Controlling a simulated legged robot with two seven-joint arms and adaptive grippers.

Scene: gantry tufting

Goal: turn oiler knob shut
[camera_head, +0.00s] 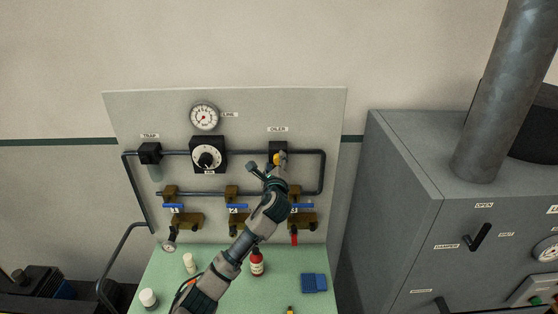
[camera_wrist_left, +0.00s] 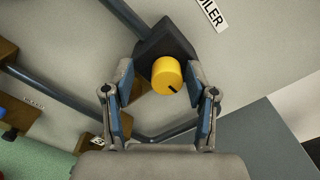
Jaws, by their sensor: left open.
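The oiler knob is a yellow cylinder with a dark mark on its face. In the left wrist view the knob (camera_wrist_left: 167,76) sits on a black block (camera_wrist_left: 163,42) below the OILER label (camera_wrist_left: 209,14). My left gripper (camera_wrist_left: 162,95) is open, with one blue-padded finger on each side of the knob and gaps between. In the head view my left gripper (camera_head: 266,170) is in front of the oiler, and only part of the yellow knob (camera_head: 277,159) shows beside it. My right gripper is in neither view.
The panel (camera_head: 330,110) carries a gauge (camera_head: 204,116), a dial (camera_head: 208,158), pipes and blue-handled valves (camera_head: 238,206). A red-labelled bottle (camera_head: 257,263) and a blue block (camera_head: 314,283) stand on the green bench (camera_head: 225,298). A grey cabinet (camera_head: 405,210) is at right.

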